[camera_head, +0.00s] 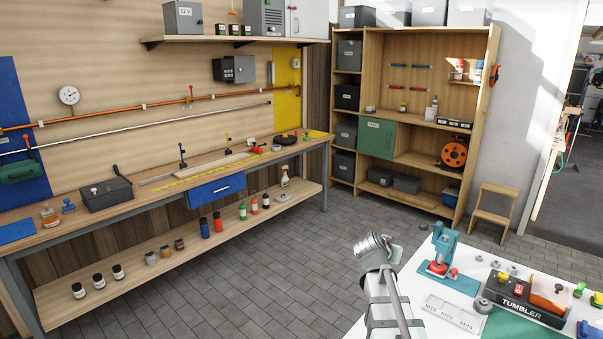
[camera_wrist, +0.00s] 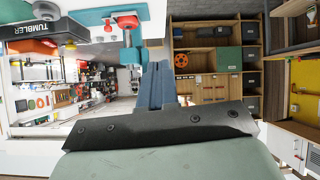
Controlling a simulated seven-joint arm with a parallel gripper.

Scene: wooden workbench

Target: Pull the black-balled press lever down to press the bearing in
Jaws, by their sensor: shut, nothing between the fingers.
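The teal bearing press (camera_head: 446,243) stands on its teal base at the left end of the white table, with a red part low at its front. The press also shows near the top of the wrist view (camera_wrist: 134,58), left of the fingers. The lever itself is not clear in either view. My gripper (camera_wrist: 157,68) is shut and empty, its blue-grey fingers together, apart from the press as far as I can see. In the head view the fingers do not show clearly.
A black TUMBLER box (camera_head: 520,303) with an orange part stands right of the press. A white plate marked M16, M20 and M24 (camera_head: 452,313) lies in front. Small metal pieces (camera_head: 495,264) lie near the press. The long workbench (camera_head: 100,220) is far left.

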